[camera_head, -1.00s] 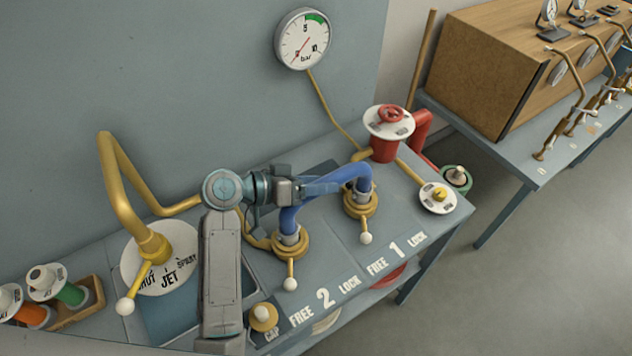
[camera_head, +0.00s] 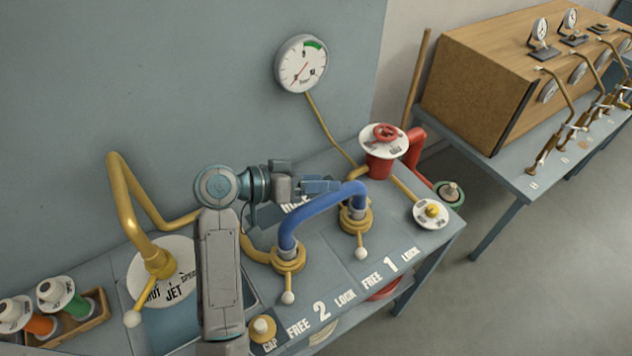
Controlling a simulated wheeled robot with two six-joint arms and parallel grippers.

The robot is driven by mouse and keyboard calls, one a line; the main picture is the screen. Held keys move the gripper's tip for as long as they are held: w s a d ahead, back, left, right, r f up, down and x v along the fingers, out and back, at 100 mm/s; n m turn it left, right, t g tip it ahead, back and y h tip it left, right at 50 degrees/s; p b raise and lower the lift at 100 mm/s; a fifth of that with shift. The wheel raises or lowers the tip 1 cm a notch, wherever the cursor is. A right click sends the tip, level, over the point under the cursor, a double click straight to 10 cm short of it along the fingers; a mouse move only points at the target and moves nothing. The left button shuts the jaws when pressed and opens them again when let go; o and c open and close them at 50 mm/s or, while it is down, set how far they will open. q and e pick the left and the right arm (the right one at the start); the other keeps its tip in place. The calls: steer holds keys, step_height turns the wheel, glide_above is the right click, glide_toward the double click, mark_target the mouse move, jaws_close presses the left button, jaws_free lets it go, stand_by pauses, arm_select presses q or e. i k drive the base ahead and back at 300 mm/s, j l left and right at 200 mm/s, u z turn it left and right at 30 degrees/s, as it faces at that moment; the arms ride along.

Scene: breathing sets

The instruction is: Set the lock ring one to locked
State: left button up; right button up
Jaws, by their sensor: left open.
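Lock ring one (camera_head: 356,220) is the brass collar at the right end of the blue hose (camera_head: 320,202). Its lever ends in a white ball (camera_head: 361,253) and points toward the front, on the FREE side of the "FREE 1 LOCK" marking (camera_head: 390,264). Lock ring two (camera_head: 288,261) is at the hose's left end, its white ball (camera_head: 288,297) near "FREE 2 LOCK". My left gripper (camera_head: 335,187) is open and empty, at the back side of the hose's arch. Whether it touches the hose cannot be told. My right gripper is out of view.
A red valve (camera_head: 380,166) and a white disc with a yellow knob (camera_head: 431,212) stand right of the ring. A bent brass pipe (camera_head: 130,215) rises at left. A gauge (camera_head: 301,63) is on the wall.

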mark_target(361, 253)
steer(key=k+l, duration=0.75)
